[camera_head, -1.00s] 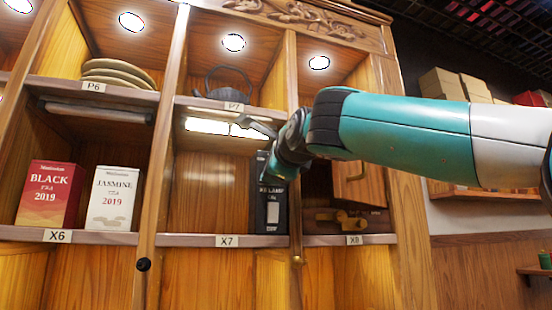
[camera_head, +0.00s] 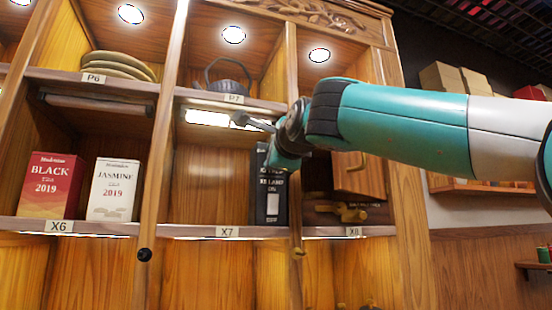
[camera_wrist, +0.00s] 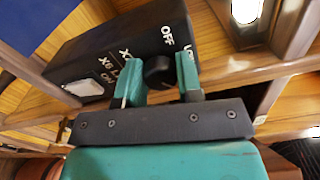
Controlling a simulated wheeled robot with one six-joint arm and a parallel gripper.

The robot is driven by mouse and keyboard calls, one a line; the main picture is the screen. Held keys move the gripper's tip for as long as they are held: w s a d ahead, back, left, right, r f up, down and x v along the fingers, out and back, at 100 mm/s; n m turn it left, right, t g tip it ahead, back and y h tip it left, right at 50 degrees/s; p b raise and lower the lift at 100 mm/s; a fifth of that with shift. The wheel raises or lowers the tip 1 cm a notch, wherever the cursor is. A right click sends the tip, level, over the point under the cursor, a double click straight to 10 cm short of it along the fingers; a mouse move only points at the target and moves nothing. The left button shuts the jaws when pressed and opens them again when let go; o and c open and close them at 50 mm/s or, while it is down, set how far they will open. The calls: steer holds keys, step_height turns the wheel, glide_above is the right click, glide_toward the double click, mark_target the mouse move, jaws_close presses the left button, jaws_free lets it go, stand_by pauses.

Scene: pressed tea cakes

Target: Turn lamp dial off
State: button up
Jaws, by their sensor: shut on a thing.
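The black lamp control box (camera_head: 271,196) stands upright at the right side of compartment X7. In the wrist view the box (camera_wrist: 105,58) shows OFF, X6 and ON lettering, with part of the text hidden by my fingers. Its round black dial (camera_wrist: 158,71) sits between my fingertips. My gripper (camera_wrist: 160,80) is shut on the dial. In the head view my gripper is at the box, and its fingertips and the dial are hard to make out. The X6 lamp fixture (camera_head: 98,107) under shelf P6 looks dark.
A lit lamp (camera_head: 207,117) hangs under shelf P7, close to my wrist. The red BLACK tea box (camera_head: 51,185) and white JASMINE box (camera_head: 113,189) stand in X6.

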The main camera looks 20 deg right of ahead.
steer(key=n, duration=1.1)
steer(key=n+b, duration=0.1)
steer(key=n, duration=1)
steer(key=shift+d+f, duration=0.1)
steer(key=shift+f, duration=0.1)
stand_by(0.4)
steer(key=o, duration=0.9)
steer(key=shift+r, duration=0.1)
steer(key=shift+r, duration=0.1)
